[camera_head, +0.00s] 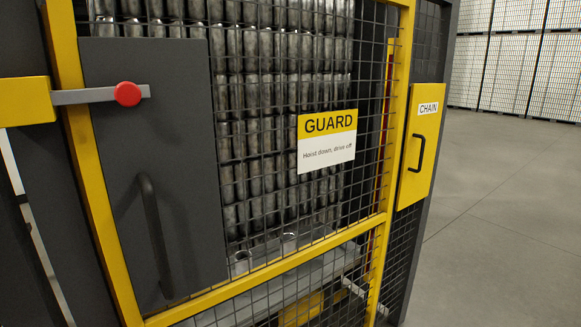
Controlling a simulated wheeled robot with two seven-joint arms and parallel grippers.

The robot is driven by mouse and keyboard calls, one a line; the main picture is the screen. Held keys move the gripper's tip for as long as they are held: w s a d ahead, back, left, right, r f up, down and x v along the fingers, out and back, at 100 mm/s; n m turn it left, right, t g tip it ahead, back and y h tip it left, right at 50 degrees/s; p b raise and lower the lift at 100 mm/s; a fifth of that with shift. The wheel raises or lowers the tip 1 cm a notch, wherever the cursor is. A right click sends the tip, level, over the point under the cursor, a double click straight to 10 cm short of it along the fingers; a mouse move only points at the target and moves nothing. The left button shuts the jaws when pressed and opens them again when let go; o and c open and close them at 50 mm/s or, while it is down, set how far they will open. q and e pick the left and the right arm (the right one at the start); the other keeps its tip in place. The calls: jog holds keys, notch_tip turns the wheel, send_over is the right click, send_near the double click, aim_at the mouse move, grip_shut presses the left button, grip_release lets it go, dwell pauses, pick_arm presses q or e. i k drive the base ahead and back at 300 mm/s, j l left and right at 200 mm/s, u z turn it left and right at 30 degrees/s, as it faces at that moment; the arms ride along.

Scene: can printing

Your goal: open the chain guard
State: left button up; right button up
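The chain guard appears as a yellow panel (421,146) labelled CHAIN, on the right side of the machine frame in the head view. It looks shut. A dark bent handle (417,153) is on its face. Neither of my grippers shows in this view.
A mesh door with a yellow frame (275,268) and a GUARD sign (327,140) fills the middle. Its dark panel (155,170) has a long handle (155,235); a red knob (127,94) sits on a grey bar. Open floor (500,220) lies at right, with stacked pallets (520,55) behind.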

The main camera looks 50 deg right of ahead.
aim_at(426, 100)
jog(key=z, duration=2.35)
